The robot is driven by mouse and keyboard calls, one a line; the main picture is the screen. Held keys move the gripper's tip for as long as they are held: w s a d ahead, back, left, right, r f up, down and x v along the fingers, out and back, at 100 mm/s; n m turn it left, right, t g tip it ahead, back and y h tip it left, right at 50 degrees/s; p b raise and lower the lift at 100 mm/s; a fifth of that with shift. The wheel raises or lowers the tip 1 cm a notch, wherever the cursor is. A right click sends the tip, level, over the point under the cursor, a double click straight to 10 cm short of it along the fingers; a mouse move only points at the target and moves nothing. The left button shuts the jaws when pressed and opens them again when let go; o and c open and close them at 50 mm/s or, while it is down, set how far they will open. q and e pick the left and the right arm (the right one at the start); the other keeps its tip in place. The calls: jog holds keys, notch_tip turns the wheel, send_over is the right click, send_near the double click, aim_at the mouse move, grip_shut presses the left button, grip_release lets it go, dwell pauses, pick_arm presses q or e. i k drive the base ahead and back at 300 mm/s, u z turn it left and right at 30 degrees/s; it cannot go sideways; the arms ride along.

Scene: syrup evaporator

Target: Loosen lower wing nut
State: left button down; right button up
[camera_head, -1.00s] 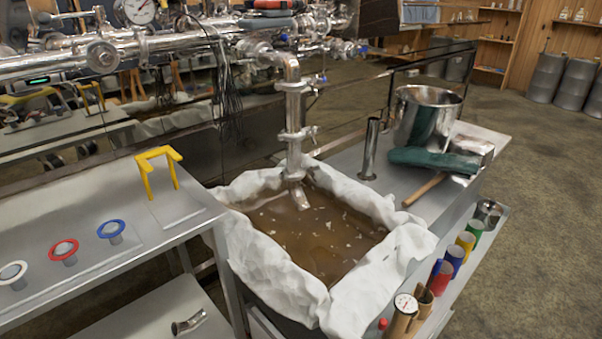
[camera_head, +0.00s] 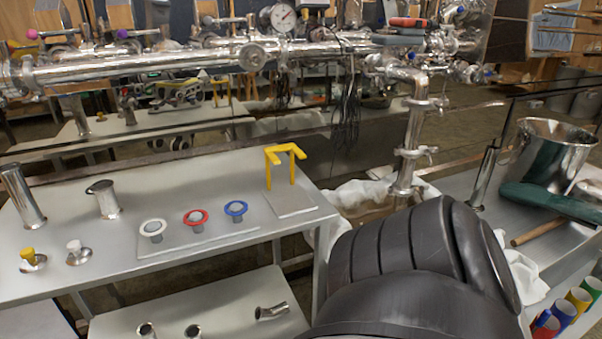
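The shiny vertical drain pipe (camera_head: 414,127) hangs from the long steel pipework and carries two clamps, one above the other. The lower clamp (camera_head: 412,153) sits near the pipe's bottom part, with its small lower wing nut (camera_head: 431,151) sticking out to the right; its thread is too small to make out. The upper clamp (camera_head: 424,103) is a little higher, also with a piece out to its right. A large black ribbed part of my own arm fills the lower right and hides most of the cloth-lined basin below the pipe. Neither gripper shows.
A grey table (camera_head: 75,235) at left holds white, red and blue ringed gaskets, steel fittings and a yellow stand (camera_head: 284,165). Coloured cups stand lower right.

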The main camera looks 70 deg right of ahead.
aim_at(420, 189)
jog(key=u, duration=0.65)
jog(key=k, duration=2.25)
jog(key=z, duration=0.5)
